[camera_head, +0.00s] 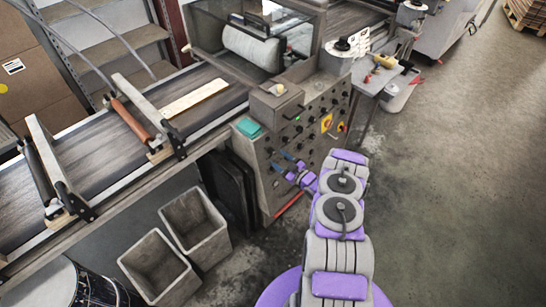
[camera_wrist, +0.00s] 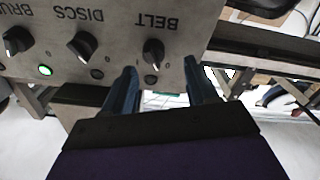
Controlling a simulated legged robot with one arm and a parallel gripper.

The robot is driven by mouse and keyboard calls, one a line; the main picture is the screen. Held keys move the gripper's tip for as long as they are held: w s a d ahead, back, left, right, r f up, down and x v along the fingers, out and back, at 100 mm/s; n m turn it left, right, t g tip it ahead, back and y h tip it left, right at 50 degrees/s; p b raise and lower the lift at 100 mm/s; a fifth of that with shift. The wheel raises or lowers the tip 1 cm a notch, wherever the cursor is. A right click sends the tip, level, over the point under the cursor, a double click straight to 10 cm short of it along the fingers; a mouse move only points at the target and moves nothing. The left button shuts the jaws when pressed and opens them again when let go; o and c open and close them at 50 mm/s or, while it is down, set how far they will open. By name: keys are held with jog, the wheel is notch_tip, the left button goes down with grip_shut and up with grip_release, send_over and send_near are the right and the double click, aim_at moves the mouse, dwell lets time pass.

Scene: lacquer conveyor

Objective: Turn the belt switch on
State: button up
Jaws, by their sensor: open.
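The belt switch (camera_wrist: 153,50) is a black knob under the word BELT on the grey control panel (camera_wrist: 110,18), and the lettering appears upside down in the wrist view. A small dark lamp (camera_wrist: 151,79) sits beside the knob. My gripper (camera_wrist: 160,68) is open, with its blue fingers pointing at the panel, one on each side of the lamp and knob. I cannot tell whether the fingers touch the panel. In the head view my gripper (camera_head: 288,168) is at the lower left of the panel (camera_head: 302,108), and the belt switch cannot be made out there.
The DISCS knob (camera_wrist: 82,46) and another knob (camera_wrist: 17,40) stand in a row with the belt switch. A green lamp (camera_wrist: 45,70) is lit. The conveyor (camera_head: 95,155) runs along the left. Two grey bins (camera_head: 193,225) stand below it. Open floor (camera_head: 450,200) lies right.

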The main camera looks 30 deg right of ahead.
aim_at(274, 153)
jog(key=w, duration=0.4)
jog(key=shift+f, duration=0.1)
jog(key=shift+a, duration=0.6)
jog(key=shift+d, duration=0.65)
jog(key=c, duration=0.8)
jog(key=shift+a, duration=0.3)
jog(key=shift+c, duration=1.3)
